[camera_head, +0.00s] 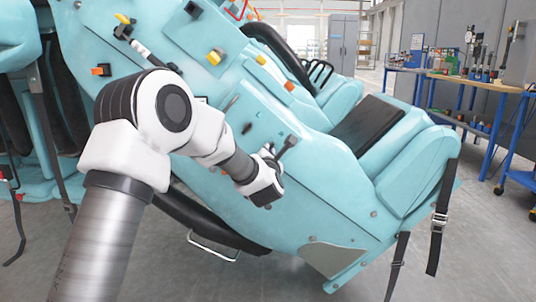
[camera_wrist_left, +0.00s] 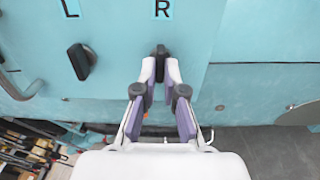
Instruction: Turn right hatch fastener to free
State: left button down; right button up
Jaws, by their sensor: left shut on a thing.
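The hatch panel (camera_wrist_left: 120,25) is light blue and carries the letters L and R. The right hatch fastener (camera_wrist_left: 160,50) is a small black knob below the R in the left wrist view. My left gripper (camera_wrist_left: 160,67) is shut on it, with a fingertip on each side, and the fingers partly hide it. In the head view my left gripper (camera_head: 279,152) reaches the side of the blue coaster car (camera_head: 330,190). My right gripper is not in view.
The coaster car has a black seat pad (camera_head: 368,124) and hanging straps (camera_head: 438,215) at the right. Blue workbenches with tools (camera_head: 470,75) stand at the back right. The grey floor (camera_head: 490,240) at the right is clear.

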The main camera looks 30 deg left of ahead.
pick_arm(q)
jog(key=c, duration=1.3)
grip_release()
jog(key=shift+o, duration=0.2)
jog(key=v, duration=1.2)
jog(key=shift+f, duration=0.15)
